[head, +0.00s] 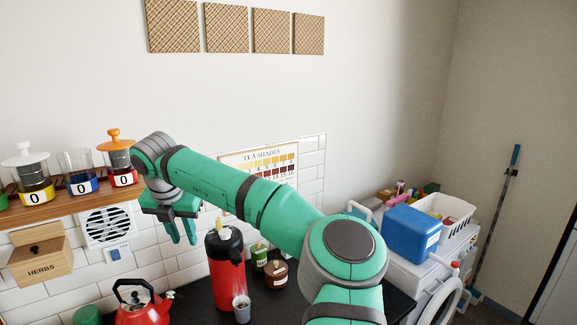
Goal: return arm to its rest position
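My green and grey arm (235,190) reaches from the lower right up and across to the left. My gripper (183,242) hangs from its end with the fingers pointing down, in front of the white tiled wall. The fingers look close together, and the view does not show clearly whether they are parted. I see nothing held in them. The gripper is above the counter, left of the red and black flask (224,275) and above the red kettle (142,304). It appears clear of both.
A wooden shelf (60,207) with jars is left of the gripper. A herbs box (40,258) and vent (107,227) are on the wall below. A grey cup (241,308) and small jars stand by the flask. A blue box (411,232) and white basket (445,212) are at right.

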